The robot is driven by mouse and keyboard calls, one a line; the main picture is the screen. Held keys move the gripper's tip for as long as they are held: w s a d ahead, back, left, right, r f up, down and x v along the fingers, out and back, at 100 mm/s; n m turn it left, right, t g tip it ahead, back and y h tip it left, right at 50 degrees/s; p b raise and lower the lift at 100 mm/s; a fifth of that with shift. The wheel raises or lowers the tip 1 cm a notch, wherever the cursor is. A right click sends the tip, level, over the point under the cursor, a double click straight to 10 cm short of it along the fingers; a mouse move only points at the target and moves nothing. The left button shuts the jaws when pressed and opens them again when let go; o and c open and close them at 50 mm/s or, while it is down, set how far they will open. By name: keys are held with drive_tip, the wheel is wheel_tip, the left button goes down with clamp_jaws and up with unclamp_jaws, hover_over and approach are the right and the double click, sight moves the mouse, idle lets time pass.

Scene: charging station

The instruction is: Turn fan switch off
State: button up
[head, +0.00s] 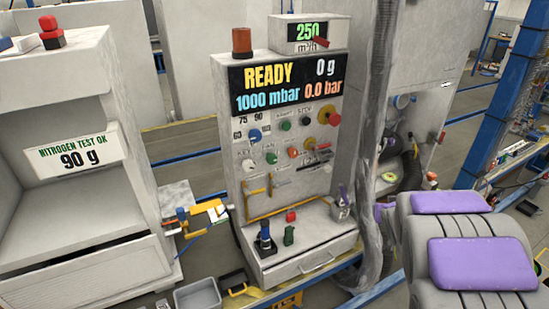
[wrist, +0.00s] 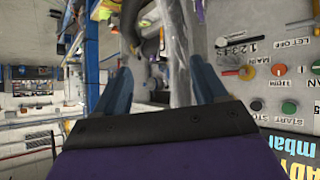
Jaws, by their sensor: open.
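The fan switch (head: 271,158) is a small green knob under the FAN label, in the lower row of the control panel (head: 325,185) in the head view. Its pointer direction is too small to tell. In the wrist view the panel appears upside down at the right, and the fan knob (wrist: 316,66) is partly cut by the right edge. My gripper (wrist: 160,78) shows two blue fingers spread apart with nothing between them. It is apart from the panel, off to one side of the knobs. In the head view my purple and grey arm is at the lower right; the fingertips are not visible there.
An orange-red knob (head: 292,153) and a red-yellow knob (head: 309,145) sit right of the fan switch. A red emergency button (head: 333,118) is above. A joystick (head: 265,238) stands on the ledge below. A wrapped hose (head: 376,150) hangs between my arm and the panel.

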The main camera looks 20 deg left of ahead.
drive_tip(key=w+a+f+n+t+y+p, duration=0.1)
drive_tip(key=w+a+n+t+y, duration=0.15)
drive_tip(key=w+a, duration=0.4)
drive_tip(key=n+g+y+p, duration=0.1)
drive_tip(key=n+y+p, duration=0.2)
drive_tip(key=y, duration=0.8)
approach(273, 162)
drive_tip(key=b+x, duration=0.1)
drive_tip(key=x, duration=0.3)
drive_tip(key=shift+w+a+r, duration=0.15)
drive_tip(key=shift+w+a, duration=0.15)
drive_tip(key=shift+w, duration=0.05)
drive_tip(key=shift+b+x, duration=0.3)
drive_tip(key=shift+x, duration=0.6)
drive_tip(key=shift+w+a, duration=0.15)
drive_tip(key=shift+a, duration=0.1)
drive_tip(key=shift+x, duration=0.95)
drive_tip(key=shift+w+a, duration=0.5)
